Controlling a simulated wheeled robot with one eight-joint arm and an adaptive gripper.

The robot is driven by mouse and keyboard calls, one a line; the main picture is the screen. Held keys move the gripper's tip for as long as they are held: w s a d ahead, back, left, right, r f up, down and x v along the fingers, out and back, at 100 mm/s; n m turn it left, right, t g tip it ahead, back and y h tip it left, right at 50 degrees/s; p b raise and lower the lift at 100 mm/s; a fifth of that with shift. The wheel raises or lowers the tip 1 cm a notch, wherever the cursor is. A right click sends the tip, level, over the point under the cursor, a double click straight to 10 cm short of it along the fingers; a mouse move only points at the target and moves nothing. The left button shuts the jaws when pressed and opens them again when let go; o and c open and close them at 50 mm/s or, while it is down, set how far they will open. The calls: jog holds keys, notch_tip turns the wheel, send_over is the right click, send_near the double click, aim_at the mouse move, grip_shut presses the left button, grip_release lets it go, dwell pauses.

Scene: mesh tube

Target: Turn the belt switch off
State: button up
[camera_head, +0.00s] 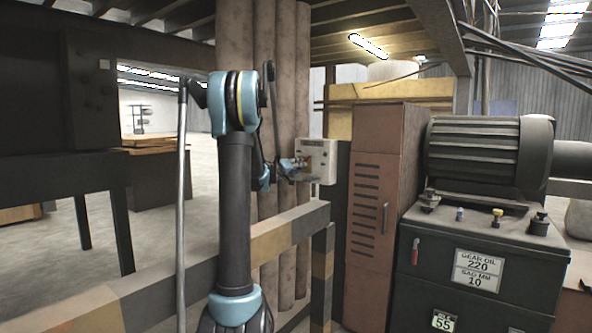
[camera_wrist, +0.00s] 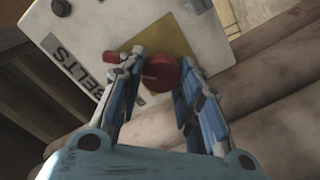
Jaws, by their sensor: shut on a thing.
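The belt switch is a round red knob (camera_wrist: 161,73) on a yellow plate, on a pale box (camera_wrist: 92,28) labelled "BELTS". In the wrist view the fingers of my gripper (camera_wrist: 155,66) stand on both sides of the knob and are shut on it. A smaller red part (camera_wrist: 111,57) shows beside the left finger. In the head view the pale switch box (camera_head: 324,149) is fixed near the brown columns, and my gripper (camera_head: 300,163) is at its front left. The knob is too small to make out there.
A yellow and black striped rail (camera_head: 270,240) runs in front of the columns (camera_head: 290,60). A brown cabinet (camera_head: 375,210) stands right of the box. A dark gearbox unit (camera_head: 480,270) with a motor (camera_head: 485,150) stands at the right. Open floor (camera_head: 50,260) shows at the left.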

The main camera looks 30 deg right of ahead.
jog(key=n, duration=0.5)
jog(key=shift+w+a+f+n, duration=0.1)
jog(key=shift+w+a+n, duration=0.05)
jog(key=shift+w+n, duration=0.15)
jog(key=shift+n, duration=1.8)
jog(key=shift+s+f, duration=0.1)
jog(key=shift+s, duration=0.05)
jog(key=o, duration=1.1)
jog(key=v, duration=1.2)
jog(key=shift+f, duration=0.1)
